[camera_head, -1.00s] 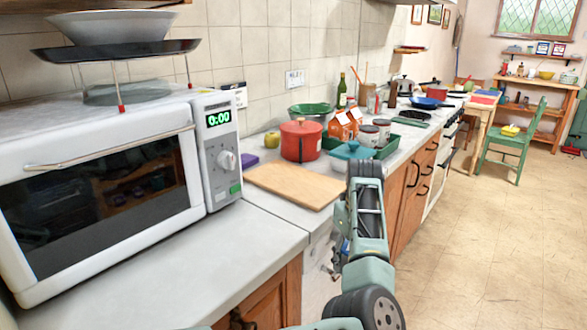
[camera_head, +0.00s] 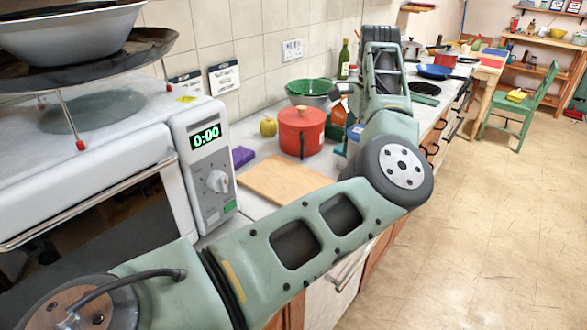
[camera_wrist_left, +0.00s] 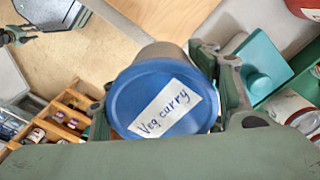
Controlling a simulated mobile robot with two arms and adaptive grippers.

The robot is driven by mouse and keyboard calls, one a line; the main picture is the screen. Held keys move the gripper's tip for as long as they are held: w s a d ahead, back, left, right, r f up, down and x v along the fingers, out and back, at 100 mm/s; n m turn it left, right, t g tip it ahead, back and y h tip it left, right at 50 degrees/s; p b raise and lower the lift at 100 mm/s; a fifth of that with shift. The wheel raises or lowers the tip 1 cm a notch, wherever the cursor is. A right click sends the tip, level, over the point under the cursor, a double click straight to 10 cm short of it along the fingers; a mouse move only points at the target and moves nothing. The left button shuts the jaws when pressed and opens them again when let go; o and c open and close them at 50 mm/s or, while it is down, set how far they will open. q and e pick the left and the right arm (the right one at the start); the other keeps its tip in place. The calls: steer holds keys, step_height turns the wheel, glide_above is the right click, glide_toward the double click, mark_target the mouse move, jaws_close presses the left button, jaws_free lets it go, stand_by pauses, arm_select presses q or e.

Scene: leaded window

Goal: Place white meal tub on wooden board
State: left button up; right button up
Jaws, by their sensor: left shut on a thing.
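The meal tub (camera_wrist_left: 165,98) fills the middle of the left wrist view. It has a blue lid with a white label reading "Veg curry" and a pale greyish body. My left gripper (camera_wrist_left: 168,105) is shut around its sides. In the head view my left arm hides most of the gripper; a blue patch (camera_head: 355,132) beside the arm looks like the tub's lid. The wooden board (camera_head: 278,178) lies bare on the counter, its near right part hidden by my arm. The board also shows in the left wrist view (camera_wrist_left: 185,18), beyond the tub. Part of what looks like my right gripper (camera_wrist_left: 14,36) shows at the left edge.
A red pot (camera_head: 301,132) stands behind the board, with a yellow apple (camera_head: 268,127) and a purple block (camera_head: 242,157) nearby. The microwave (camera_head: 205,165) borders it on the left. A teal container (camera_wrist_left: 262,66) and cans (camera_wrist_left: 288,106) stand close to the tub.

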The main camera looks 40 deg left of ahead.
arm_select(q)
steer(key=s+a+f, duration=0.2)
steer(key=a, duration=0.1)
steer(key=s+a+f+p, duration=0.1)
steer(key=s+a, duration=0.1)
steer(key=a, duration=0.1)
steer(key=s+a+f+p, duration=0.1)
steer(key=s+a+f, duration=0.1)
steer(key=a, duration=0.1)
steer(key=shift+s+f, duration=0.2)
steer(key=shift+f, duration=0.15)
steer(key=shift+s+f+p, duration=0.2)
steer(key=shift+f+p, duration=0.15)
steer(key=shift+f, duration=0.15)
step_height(320, 180, down, 2)
steer(key=shift+f+p, duration=0.2)
steer(key=shift+p, duration=0.15)
steer(key=shift+w+f, duration=0.15)
steer(key=shift+f, duration=0.25)
